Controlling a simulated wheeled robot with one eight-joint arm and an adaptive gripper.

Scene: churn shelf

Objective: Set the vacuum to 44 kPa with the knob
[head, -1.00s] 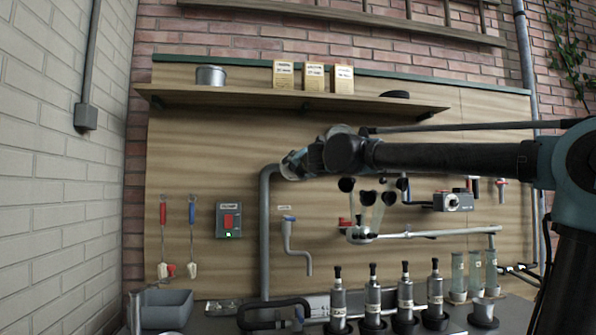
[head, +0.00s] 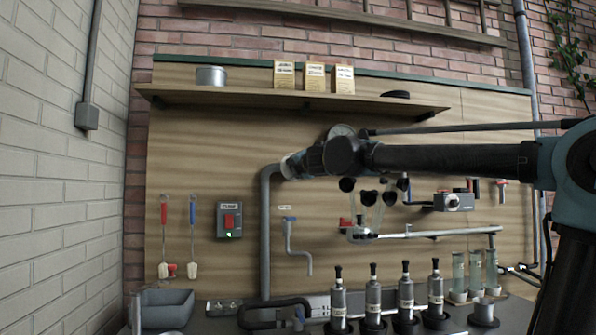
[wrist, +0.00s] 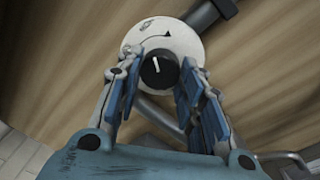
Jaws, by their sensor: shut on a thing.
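The black knob (wrist: 158,68) with a white pointer line shows in the wrist view, in front of a round white dial plate (wrist: 184,38) with a curved arrow. The pointer line points up, tilted slightly left. My gripper (wrist: 160,84) has its two blue-padded fingers on either side of the knob and is shut on it. In the head view my gripper (head: 297,165) is at the top bend of a grey pipe (head: 265,230), and the knob is hidden there. I cannot make out a pressure reading in either view.
A horizontal grey pipe (head: 430,234) runs below my arm. Several bottles (head: 373,294) stand on the bench. A wooden shelf (head: 300,100) is above.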

